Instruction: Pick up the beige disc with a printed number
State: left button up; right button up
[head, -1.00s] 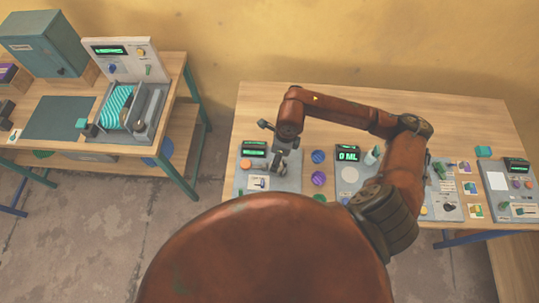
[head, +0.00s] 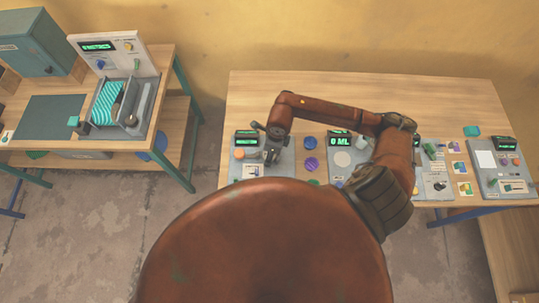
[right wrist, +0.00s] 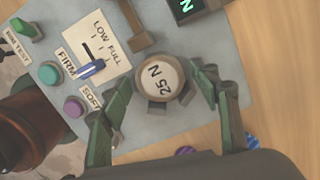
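In the right wrist view, a beige disc (right wrist: 159,82) printed "25 N" sits in a dark rim on a grey control panel (right wrist: 225,45). My right gripper (right wrist: 165,88) is over it, with one green-grey finger on each side of the disc. The fingers look spread, with a narrow gap on the left; contact on the right is hard to judge. In the head view, my right gripper (head: 271,152) is low over the leftmost panel of the right table, and the disc cannot be made out there. My left gripper is not in view.
Near the disc are a brown bracket (right wrist: 142,28), a blue slider (right wrist: 90,70), a teal button (right wrist: 49,73) and a purple button (right wrist: 74,106). In the head view, purple and blue discs (head: 311,164) lie right of the panel. The table's back strip (head: 350,85) is clear.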

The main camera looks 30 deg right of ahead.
jog(key=c, duration=1.2)
jog(key=shift+o, duration=0.2)
jog(key=shift+r, duration=0.1)
